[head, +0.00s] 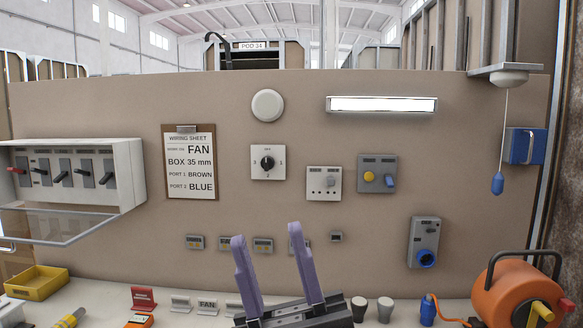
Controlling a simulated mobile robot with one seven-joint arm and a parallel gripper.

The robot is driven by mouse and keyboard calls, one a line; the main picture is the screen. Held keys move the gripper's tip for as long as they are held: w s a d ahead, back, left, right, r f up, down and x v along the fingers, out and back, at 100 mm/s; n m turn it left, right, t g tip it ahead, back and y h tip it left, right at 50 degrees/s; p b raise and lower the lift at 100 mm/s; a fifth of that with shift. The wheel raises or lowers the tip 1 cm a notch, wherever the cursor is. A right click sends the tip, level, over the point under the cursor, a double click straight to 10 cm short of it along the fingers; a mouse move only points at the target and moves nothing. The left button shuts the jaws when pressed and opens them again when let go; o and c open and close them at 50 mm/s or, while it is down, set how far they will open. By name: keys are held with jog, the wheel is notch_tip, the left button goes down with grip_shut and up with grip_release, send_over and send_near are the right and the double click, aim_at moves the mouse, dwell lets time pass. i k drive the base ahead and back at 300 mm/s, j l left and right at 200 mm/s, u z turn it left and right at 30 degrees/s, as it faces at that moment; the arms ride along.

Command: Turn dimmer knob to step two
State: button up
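A white square plate with a round black knob (267,163) is on the beige wall panel, left of centre. Small marks stand around the knob; one below it looks like a 2. This looks like the dimmer, but the labels are too small to be sure. I cannot tell which mark the knob points to. My gripper (266,234) shows at the bottom centre, with two purple fingers pointing up. It is open, with a wide empty gap. Its fingertips appear below the knob in the picture and do not touch it.
A white switch plate (324,183) and a grey box with yellow and blue controls (377,174) are right of the knob. A clipboard (190,162) hangs left. A breaker box (75,175) with its cover open juts out at left. An orange cable reel (520,290) stands at right.

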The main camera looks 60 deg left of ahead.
aim_at(267, 163)
jog(key=u, duration=1.7)
jog(key=i, duration=0.4)
